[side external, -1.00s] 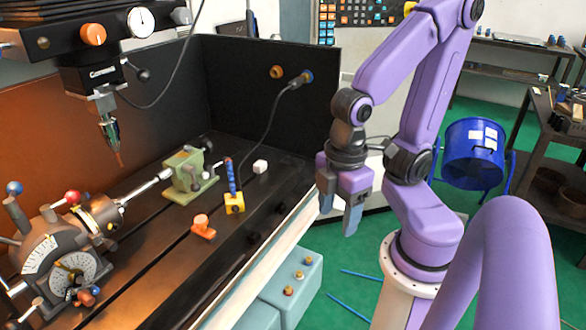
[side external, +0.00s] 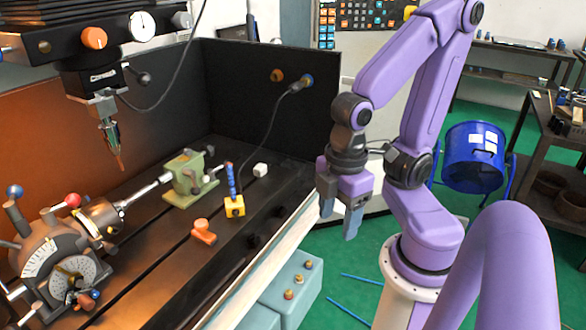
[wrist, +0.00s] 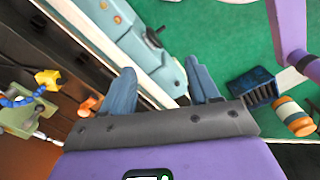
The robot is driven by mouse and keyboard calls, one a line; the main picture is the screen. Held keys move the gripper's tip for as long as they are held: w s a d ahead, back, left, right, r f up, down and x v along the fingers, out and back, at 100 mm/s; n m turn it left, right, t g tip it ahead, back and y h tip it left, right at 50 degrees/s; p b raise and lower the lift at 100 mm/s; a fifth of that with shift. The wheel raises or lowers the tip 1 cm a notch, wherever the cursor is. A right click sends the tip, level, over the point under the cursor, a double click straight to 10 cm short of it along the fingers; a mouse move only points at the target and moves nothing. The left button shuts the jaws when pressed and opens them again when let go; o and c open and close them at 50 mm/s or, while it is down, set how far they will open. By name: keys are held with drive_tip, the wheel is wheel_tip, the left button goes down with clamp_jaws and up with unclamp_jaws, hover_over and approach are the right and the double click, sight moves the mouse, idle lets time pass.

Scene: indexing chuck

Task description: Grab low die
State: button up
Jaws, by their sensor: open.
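A small white cube (side external: 260,169), the only thing here that looks like a die, sits on the dark machine table near the back black wall. Its faces are too small to read. My gripper (side external: 340,214) hangs in the air to the right of the table's front edge, fingers pointing down, well apart from the cube. In the wrist view its two blue-grey fingers (wrist: 161,80) are spread with nothing between them. I cannot make out the cube in the wrist view.
A yellow block with a blue hose (side external: 234,206), an orange-topped block (side external: 203,232) and a green tailstock (side external: 190,178) stand on the slotted table. A teal box (side external: 293,285) sits below the table edge.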

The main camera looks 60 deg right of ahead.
drive_tip(key=o, duration=0.5)
drive_tip(key=shift+c, duration=0.2)
